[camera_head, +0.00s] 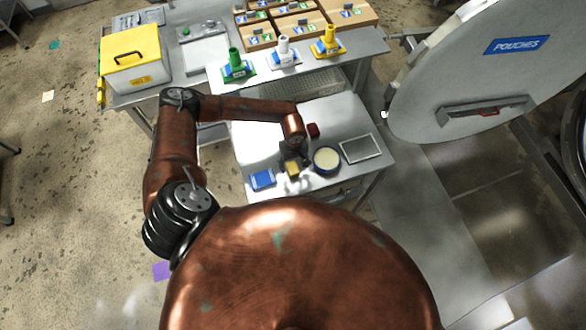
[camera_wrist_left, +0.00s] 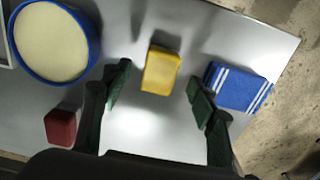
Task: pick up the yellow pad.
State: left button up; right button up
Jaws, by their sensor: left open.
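The yellow pad (camera_wrist_left: 161,70) lies on the grey tabletop in the left wrist view, a little beyond the fingertips and between their lines. It also shows small in the head view (camera_head: 292,168), partly covered by my gripper. My left gripper (camera_wrist_left: 158,88) is open and empty, with one dark green finger on each side of the pad's near end. In the head view the left gripper (camera_head: 291,160) hangs over the table beside the pad. I cannot tell its exact height above the table. My right gripper does not show.
A blue striped cloth or pad (camera_wrist_left: 238,86) lies right of the fingers, close to the right one. A round blue-rimmed tub (camera_wrist_left: 55,42) and a red block (camera_wrist_left: 61,127) are to the left. A grey framed tray (camera_head: 360,148) lies farther right in the head view.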

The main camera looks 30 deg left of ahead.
aim_at(293, 168)
pick_arm(q)
jog(key=f+p, duration=0.1)
jog(key=f, duration=0.3)
jog(key=shift+w+a+f+p, duration=0.15)
jog(key=shift+w+a+p, duration=0.05)
jog(key=shift+p, duration=0.15)
jog(key=shift+f, duration=0.45)
jog(key=c, duration=1.3)
jog(key=shift+o, duration=0.2)
jog(key=shift+r, duration=0.1)
